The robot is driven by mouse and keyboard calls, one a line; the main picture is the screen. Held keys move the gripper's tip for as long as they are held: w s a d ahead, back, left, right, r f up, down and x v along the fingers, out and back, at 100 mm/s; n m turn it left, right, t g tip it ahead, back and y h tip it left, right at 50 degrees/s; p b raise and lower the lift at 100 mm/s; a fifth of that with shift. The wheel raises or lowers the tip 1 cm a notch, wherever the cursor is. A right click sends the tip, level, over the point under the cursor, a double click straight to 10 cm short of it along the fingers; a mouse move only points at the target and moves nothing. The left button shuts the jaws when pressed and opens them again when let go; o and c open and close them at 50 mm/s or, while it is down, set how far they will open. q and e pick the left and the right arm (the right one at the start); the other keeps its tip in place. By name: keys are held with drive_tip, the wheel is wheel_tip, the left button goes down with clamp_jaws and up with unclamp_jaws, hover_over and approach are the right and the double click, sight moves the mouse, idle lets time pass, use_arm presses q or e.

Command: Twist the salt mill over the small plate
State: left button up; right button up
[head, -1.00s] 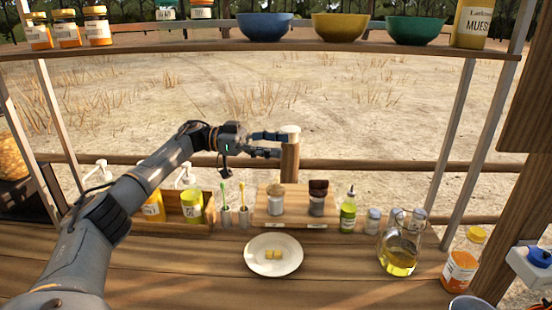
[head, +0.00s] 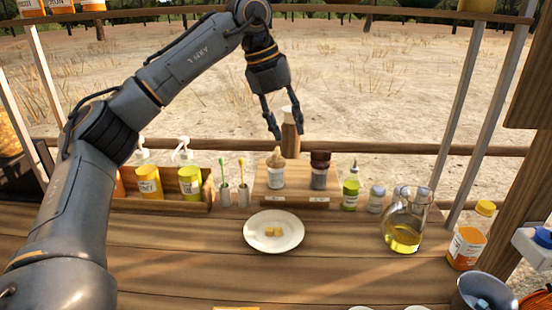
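The small plate (head: 256,242) is white and lies on the wooden counter with a few small yellowish pieces (head: 274,231) on it. Behind it, two mills stand upright on a low wooden stand (head: 298,195). One mill has a pale top (head: 276,170), the other a dark top (head: 319,171); their labels are too small to read, so I cannot tell which holds salt. My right gripper is not in view.
A wooden box (head: 170,207) with bottles and two cups with brushes (head: 233,195) stand left of the mills. A green bottle (head: 351,190), a small jar (head: 376,200), an oil jug (head: 404,230) and an orange-labelled bottle (head: 469,240) stand right. The counter front is mostly clear.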

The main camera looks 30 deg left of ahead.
sight(276, 151)
use_arm(q)
drive_tip(key=s+a+r+m+t+y, duration=0.1)
drive_tip(key=a+r+m+y, duration=0.1)
drive_tip(key=a+r+y, duration=0.2)
drive_tip(key=x, duration=0.7)
drive_tip(key=p+x, duration=0.1)
drive_tip(key=x, duration=0.6)
drive_tip(key=shift+w+d+r, duration=0.1)
drive_tip(key=shift+w+d, duration=0.05)
drive_tip(key=shift+w, duration=0.1)
clamp_jaws()
